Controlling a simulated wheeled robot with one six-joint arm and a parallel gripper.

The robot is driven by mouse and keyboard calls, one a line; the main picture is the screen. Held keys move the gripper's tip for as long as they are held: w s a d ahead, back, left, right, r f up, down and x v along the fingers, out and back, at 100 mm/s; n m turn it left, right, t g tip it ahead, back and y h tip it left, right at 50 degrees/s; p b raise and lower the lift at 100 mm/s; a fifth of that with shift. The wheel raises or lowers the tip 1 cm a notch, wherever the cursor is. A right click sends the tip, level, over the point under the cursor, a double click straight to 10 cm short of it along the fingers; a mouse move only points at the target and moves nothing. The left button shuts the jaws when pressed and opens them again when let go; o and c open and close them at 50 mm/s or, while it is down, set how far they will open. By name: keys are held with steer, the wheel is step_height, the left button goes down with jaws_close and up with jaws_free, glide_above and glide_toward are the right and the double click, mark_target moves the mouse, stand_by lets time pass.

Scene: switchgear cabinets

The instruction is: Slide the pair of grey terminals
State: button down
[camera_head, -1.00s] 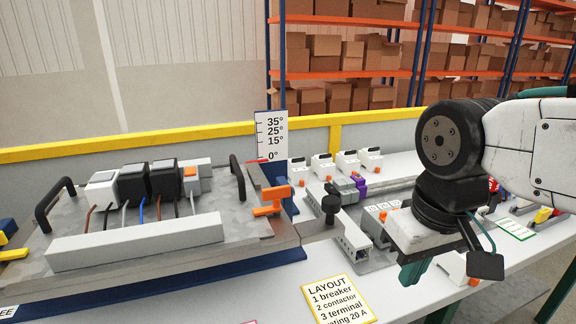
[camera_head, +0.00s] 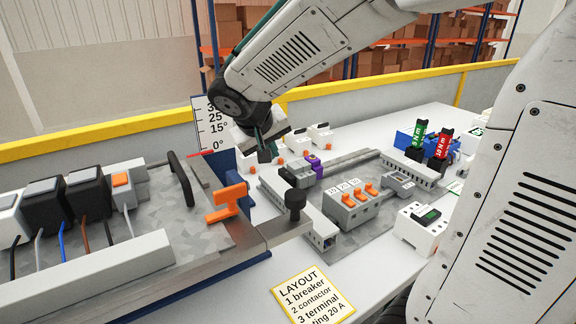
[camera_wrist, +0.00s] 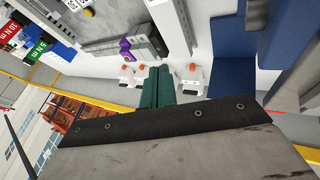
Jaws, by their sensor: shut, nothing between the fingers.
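The grey terminals (camera_head: 300,177) sit on a rail beside a purple piece (camera_head: 314,165), right of the tilted panel in the head view. In the wrist view the grey blocks (camera_wrist: 148,46) lie next to the purple piece (camera_wrist: 125,49), just above the fingers. My gripper (camera_wrist: 156,70) shows there as two teal fingers pressed together with nothing between them. They point toward the terminals and appear apart from them.
White units with orange parts (camera_head: 320,135) stand behind the rail. A block with orange switches (camera_head: 352,203) and a black knob (camera_head: 295,200) are nearby. The tilted panel with an orange handle (camera_head: 228,202) fills the left. Green and red tools (camera_head: 442,145) stand at the right.

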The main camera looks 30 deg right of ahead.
mark_target(299, 172)
steer(key=x, duration=0.4)
steer(key=w+a+x, duration=0.1)
steer(key=x, duration=0.3)
steer(key=w+x, duration=0.1)
steer(key=x, duration=0.3)
steer(key=shift+w+a+f, duration=0.2)
steer(key=shift+a, duration=0.05)
steer(key=d, duration=0.3)
steer(key=shift+d, duration=0.55)
steer(key=shift+w, duration=0.1)
